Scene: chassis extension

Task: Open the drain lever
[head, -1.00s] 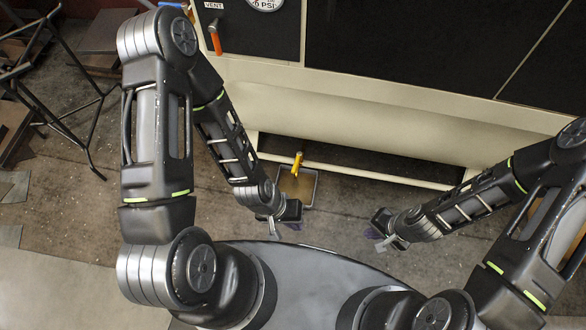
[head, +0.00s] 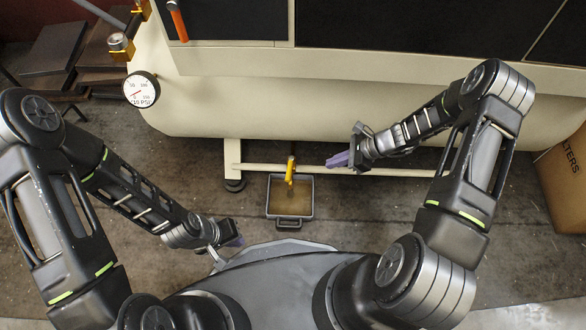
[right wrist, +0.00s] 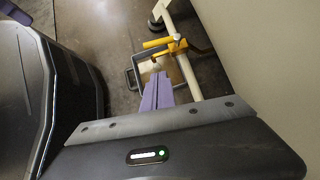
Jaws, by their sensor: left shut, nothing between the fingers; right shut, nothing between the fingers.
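The yellow drain lever (head: 290,172) hangs under the cream tank, above a grey drain tray (head: 270,208). In the right wrist view the lever (right wrist: 160,42) is a yellow handle on a brassy valve, beyond my fingertips. My right gripper (head: 336,160) is shut and empty, a short way to the right of the lever, pointing at it and apart from it. Its purple fingers (right wrist: 157,90) show together in the right wrist view. My left gripper (head: 236,241) is shut and empty, low and to the left of the tray.
The cream tank (head: 370,110) spans the back, with a rail (head: 340,171) below it. A pressure gauge (head: 141,89) and an orange lever (head: 178,22) are at upper left. A cardboard box (head: 563,180) stands at far right. Floor beside the tray is clear.

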